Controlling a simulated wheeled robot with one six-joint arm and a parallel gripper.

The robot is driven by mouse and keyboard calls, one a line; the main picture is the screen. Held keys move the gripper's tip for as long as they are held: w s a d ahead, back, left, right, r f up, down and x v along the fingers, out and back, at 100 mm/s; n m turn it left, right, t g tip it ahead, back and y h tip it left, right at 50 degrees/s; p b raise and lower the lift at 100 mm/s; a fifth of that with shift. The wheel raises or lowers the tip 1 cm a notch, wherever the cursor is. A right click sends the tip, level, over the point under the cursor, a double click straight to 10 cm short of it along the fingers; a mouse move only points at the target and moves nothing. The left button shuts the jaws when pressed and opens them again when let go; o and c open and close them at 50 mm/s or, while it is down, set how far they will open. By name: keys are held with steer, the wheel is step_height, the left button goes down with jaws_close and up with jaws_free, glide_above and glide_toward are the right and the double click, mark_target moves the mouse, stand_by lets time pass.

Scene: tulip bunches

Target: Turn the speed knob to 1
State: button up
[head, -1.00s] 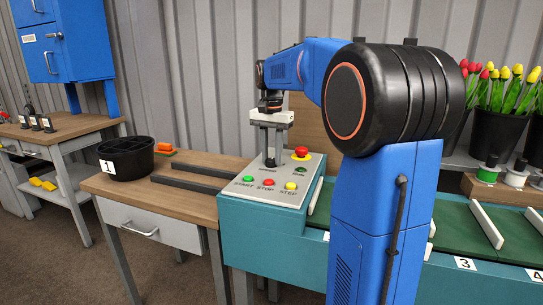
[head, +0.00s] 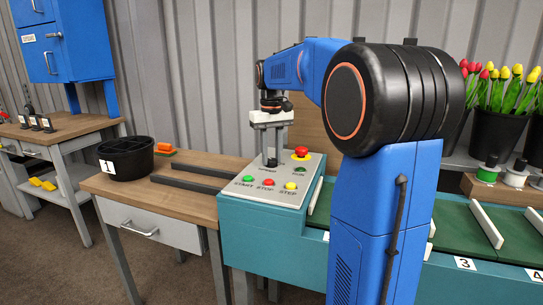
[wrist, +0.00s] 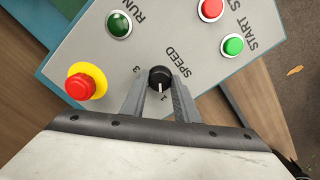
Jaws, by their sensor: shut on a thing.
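The black speed knob (wrist: 159,74) sits on the grey control panel (head: 232,197), beside the word SPEED. It is between the fingertips of my gripper (wrist: 159,84), which is shut on it from above. The white pointer line on the knob faces the bottom of the wrist view, close to the printed 1 (wrist: 164,97). The printed 3 (wrist: 137,70) is to the left of the knob. A 2 cannot be made out; the fingers cover part of the panel. In the head view my gripper (head: 270,160) stands upright over the panel, with the knob small between its tips.
A red emergency button on yellow (wrist: 80,86) and a green RUN lamp (wrist: 119,24) are close to the knob. Red STOP (head: 267,183), green START (head: 249,180) and yellow STEP (head: 290,185) buttons line the panel's front. A black bin (head: 126,160) stands left.

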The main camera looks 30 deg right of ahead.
mark_target(272, 160)
steer(key=shift+n, duration=0.6)
steer(key=o, duration=1.1)
steer(key=shift+c, duration=0.2)
steer(key=shift+r, duration=0.1)
step_height(272, 160, up, 17)
steer(key=shift+r, duration=0.1)
